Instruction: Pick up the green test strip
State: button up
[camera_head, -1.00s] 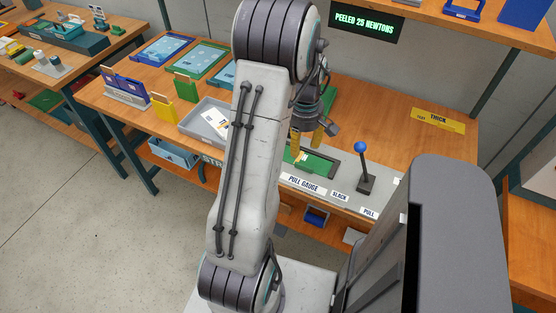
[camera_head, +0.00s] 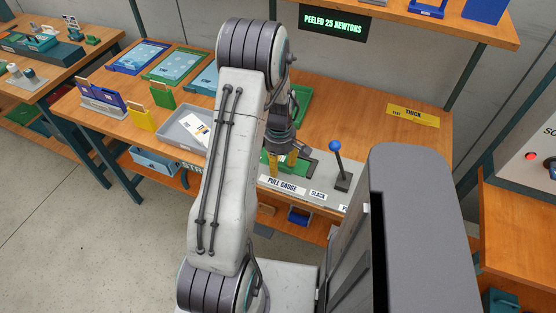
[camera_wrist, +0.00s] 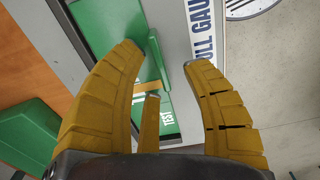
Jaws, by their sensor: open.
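The green test strip (camera_wrist: 166,118) lies on the pull gauge in the wrist view, with white "TEST" lettering on its near part. My gripper (camera_wrist: 163,58) is open, its yellow fingers on either side of the strip; I cannot tell whether they touch it. A shorter yellow part of my gripper covers some of the strip. In the head view my gripper (camera_head: 282,164) points down over the pull gauge (camera_head: 325,181), and my arm and fingers hide most of the strip.
A blue-knobbed lever (camera_head: 336,160) stands right of the gripper. A grey tray (camera_head: 178,131) is to the left, with blue and yellow holders beyond it. A yellow "THICK" sign (camera_head: 413,115) lies at right. The display (camera_head: 334,23) reads "PEELED 25 NEWTONS".

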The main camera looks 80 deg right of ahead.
jog(key=shift+f, duration=0.35)
grip_shut()
dwell(0.3)
